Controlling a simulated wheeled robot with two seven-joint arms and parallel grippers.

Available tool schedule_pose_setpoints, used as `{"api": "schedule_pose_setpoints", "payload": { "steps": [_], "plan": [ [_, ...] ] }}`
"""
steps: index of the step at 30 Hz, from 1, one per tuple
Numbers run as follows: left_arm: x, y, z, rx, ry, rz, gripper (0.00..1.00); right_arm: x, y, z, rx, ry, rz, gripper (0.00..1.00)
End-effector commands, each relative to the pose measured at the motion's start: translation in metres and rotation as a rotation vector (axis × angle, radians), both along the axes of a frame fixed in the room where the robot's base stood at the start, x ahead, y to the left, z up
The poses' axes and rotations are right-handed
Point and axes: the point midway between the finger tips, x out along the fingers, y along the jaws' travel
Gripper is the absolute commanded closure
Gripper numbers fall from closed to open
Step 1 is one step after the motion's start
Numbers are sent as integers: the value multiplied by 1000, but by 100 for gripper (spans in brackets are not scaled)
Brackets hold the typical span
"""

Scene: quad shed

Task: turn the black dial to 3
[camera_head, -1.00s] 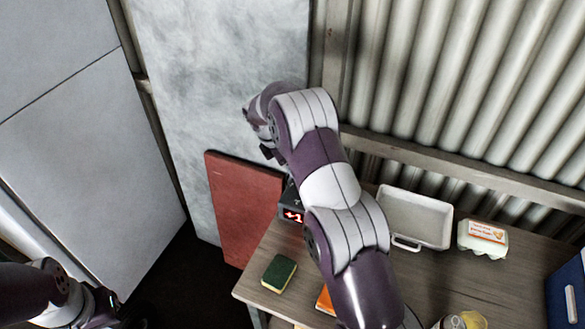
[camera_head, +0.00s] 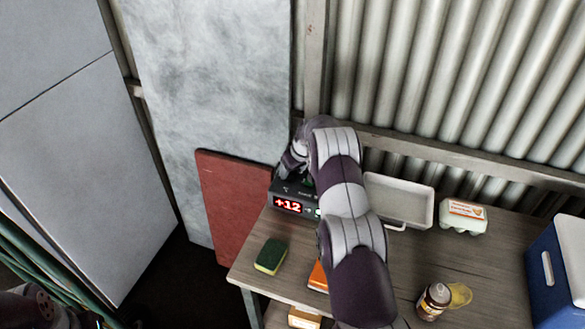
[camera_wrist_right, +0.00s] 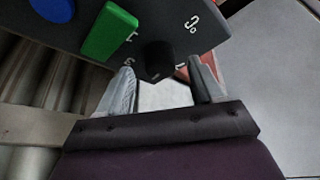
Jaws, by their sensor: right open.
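A dark control box (camera_head: 284,190) with a red display reading +12 stands at the back left of the bench. In the right wrist view, its dark panel (camera_wrist_right: 205,22) carries a black dial (camera_wrist_right: 157,60), a green block-like control and a blue round one. My right gripper (camera_wrist_right: 165,88) is open, with its fingers to either side of the dial and apart from each other. I cannot tell whether either finger touches it. In the head view, my right arm hides the dial and fingertips. Part of my left arm shows at the lower left, its gripper out of view.
On the wooden bench (camera_head: 400,268) are a green-yellow sponge (camera_head: 270,256), an orange item (camera_head: 318,277), a white tray (camera_head: 401,198), an egg carton (camera_head: 464,216), a brown jar (camera_head: 433,300) and a blue cooler (camera_head: 560,270). A red board (camera_head: 238,200) leans behind.

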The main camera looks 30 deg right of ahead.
Motion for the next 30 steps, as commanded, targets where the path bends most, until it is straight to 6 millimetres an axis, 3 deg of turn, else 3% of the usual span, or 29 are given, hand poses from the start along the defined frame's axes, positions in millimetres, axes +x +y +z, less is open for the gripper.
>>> {"api": "schedule_pose_setpoints", "payload": {
  "steps": [5,13,18,30],
  "plan": [
    [0,0,3,0,1,0,100,6,1,-13,0,-1,1,34],
    [0,0,2,0,1,0,100,6,1,-15,-1,-1,2,34],
    [0,0,2,0,1,0,100,6,1,-15,-1,0,2,88],
    [0,0,-2,0,1,0,100,6,2,-16,-1,0,-71,88]
  ]
}}
